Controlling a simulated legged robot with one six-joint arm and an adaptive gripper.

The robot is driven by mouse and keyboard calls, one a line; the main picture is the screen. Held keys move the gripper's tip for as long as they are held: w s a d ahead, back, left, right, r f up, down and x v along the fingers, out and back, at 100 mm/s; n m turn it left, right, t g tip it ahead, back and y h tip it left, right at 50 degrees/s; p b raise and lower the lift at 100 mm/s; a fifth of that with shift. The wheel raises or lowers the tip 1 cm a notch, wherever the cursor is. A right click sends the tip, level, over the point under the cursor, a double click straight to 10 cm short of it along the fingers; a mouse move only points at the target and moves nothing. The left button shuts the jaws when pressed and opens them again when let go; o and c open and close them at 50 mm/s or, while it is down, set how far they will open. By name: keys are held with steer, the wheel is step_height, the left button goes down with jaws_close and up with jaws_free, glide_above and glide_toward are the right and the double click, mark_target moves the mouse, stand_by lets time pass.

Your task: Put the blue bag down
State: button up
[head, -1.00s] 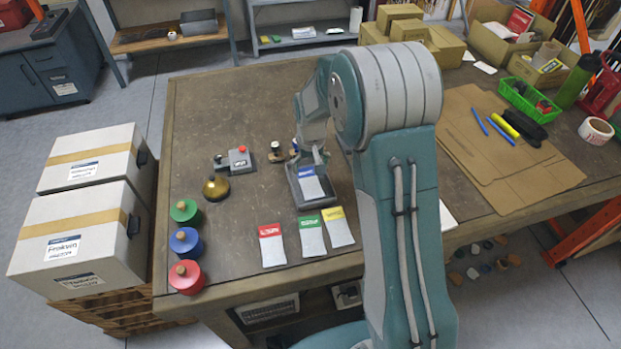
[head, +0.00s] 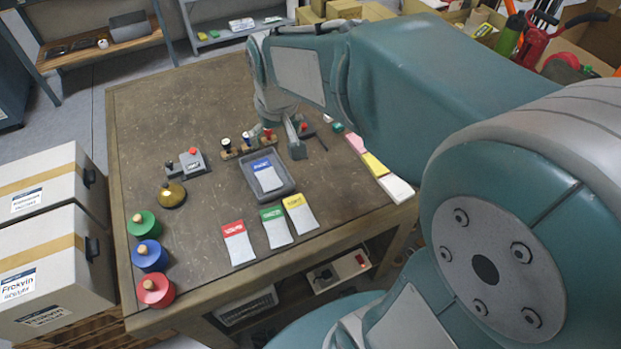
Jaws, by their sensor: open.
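The blue bag (head: 266,174), a white packet with a blue top band, lies in a shallow grey tray (head: 288,187) on the workbench. Its blue band faces the back of the bench. My gripper (head: 286,143) is open just behind the tray, apart from the bag, with one finger showing at the tray's back right corner. The other finger is hard to make out against the stamps.
Red (head: 237,243), green (head: 275,228) and yellow (head: 300,214) packets lie in front of the tray. Several stamps (head: 228,148) stand behind it. A brass bell (head: 172,194) and coloured round weights (head: 150,256) are at left. The bench's back left is clear.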

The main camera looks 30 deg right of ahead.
steer(key=s+r+t, duration=0.2)
steer(key=s+r, duration=0.1)
steer(key=s, duration=1.2)
steer(key=shift+t, duration=0.4)
steer(key=shift+r, duration=0.1)
stand_by(0.8)
